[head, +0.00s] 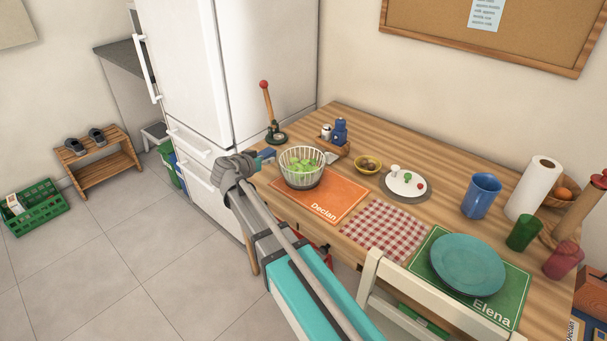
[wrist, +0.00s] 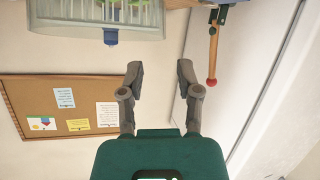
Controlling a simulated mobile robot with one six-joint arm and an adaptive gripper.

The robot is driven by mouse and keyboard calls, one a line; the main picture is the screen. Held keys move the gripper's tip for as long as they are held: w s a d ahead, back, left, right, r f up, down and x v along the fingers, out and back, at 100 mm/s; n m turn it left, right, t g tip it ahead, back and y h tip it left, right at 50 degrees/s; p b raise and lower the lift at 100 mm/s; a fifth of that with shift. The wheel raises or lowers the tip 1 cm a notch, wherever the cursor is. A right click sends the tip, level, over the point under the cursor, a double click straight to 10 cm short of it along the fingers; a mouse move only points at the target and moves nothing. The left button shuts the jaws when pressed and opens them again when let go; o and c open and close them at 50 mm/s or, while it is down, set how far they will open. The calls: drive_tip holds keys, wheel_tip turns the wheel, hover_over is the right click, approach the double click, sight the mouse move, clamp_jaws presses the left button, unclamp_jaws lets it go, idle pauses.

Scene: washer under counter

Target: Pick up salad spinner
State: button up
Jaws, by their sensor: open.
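The salad spinner (head: 302,181) is a clear bowl with a white slotted basket and green pieces inside. It stands upright on the orange "Declan" placemat (head: 335,203) at the table's left end. In the wrist view, which is upside down, the spinner (wrist: 68,14) shows at the top left, cut off by the edge. My gripper (wrist: 160,70) is open, with nothing between its fingers. In the head view my arm reaches up to the spinner's left side, and the gripper there is small and partly hidden behind my wrist.
A red-knobbed upright holder (head: 268,110) stands behind the spinner, near the fridge (head: 190,70). A chair (head: 372,275) stands at the table's front.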

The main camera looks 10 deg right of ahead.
sight(278, 154)
drive_tip(key=shift+b+x, duration=0.5)
drive_tip(key=shift+x, duration=1.45)
drive_tip(key=shift+w+a+b+x, duration=0.1)
drive_tip(key=shift+b+x, duration=0.25)
drive_tip(key=shift+x, duration=0.65)
drive_tip(key=shift+w+a+b+x, duration=0.1)
drive_tip(key=shift+b+x, duration=0.25)
drive_tip(key=shift+x, duration=0.6)
drive_tip(key=shift+w+d+f, duration=0.15)
drive_tip(key=shift+w+d, duration=0.3)
clamp_jaws()
